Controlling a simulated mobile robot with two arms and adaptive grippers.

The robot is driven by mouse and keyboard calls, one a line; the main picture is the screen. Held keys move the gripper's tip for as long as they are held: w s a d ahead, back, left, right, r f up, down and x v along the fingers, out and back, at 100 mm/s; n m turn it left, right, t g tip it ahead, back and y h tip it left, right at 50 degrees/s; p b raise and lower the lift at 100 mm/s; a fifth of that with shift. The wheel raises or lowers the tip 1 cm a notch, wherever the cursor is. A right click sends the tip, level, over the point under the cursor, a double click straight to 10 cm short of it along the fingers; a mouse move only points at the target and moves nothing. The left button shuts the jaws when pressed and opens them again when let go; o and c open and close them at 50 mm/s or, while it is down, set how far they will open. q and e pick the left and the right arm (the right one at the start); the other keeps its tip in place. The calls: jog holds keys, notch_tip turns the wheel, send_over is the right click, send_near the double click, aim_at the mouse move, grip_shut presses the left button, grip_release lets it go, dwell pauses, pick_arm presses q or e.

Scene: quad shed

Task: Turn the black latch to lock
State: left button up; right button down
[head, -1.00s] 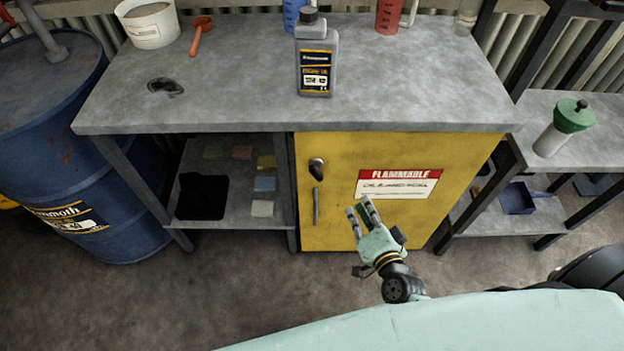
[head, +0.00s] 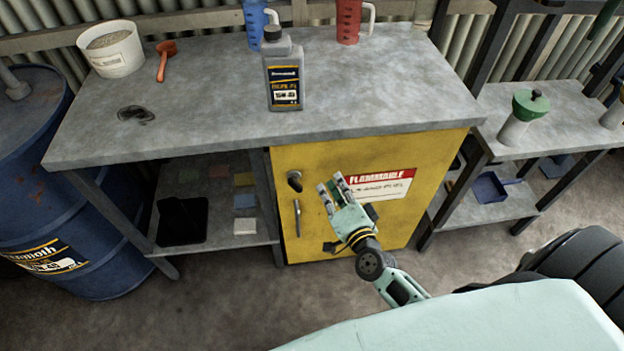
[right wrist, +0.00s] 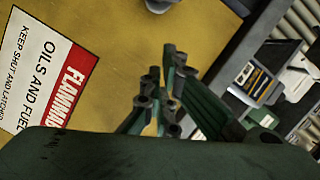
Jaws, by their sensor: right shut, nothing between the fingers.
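The black latch (head: 294,181) is a small dark knob near the upper left corner of the yellow cabinet door (head: 330,240). The door looks closed. A thin grey handle (head: 297,218) hangs below the latch. My right gripper (head: 330,188) is in front of the door, to the right of the latch and apart from it. It is shut and empty, and covers part of the warning label's left side. In the right wrist view its fingers (right wrist: 161,92) point toward the door, and a dark part, probably the latch, is cut by the top edge. My left gripper is out of view.
The grey workbench (head: 200,125) overhangs the cabinet, with an oil bottle (head: 284,75) near its front edge. Open shelving holding a black tray (head: 182,220) lies left of the door. A blue drum (head: 60,190) stands at far left. Floor before the cabinet is clear.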

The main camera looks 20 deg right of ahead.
aim_at(295, 182)
jog(key=w, duration=0.1)
jog(key=w+a+f, duration=0.1)
jog(key=w, duration=0.1)
jog(key=w+a+f, duration=0.1)
jog(key=w, duration=0.1)
jog(key=shift+w+a, duration=0.15)
jog(key=shift+w, duration=0.1)
jog(key=shift+w+a+f, duration=0.1)
jog(key=shift+a+f, duration=0.1)
jog(key=shift+a, duration=0.25)
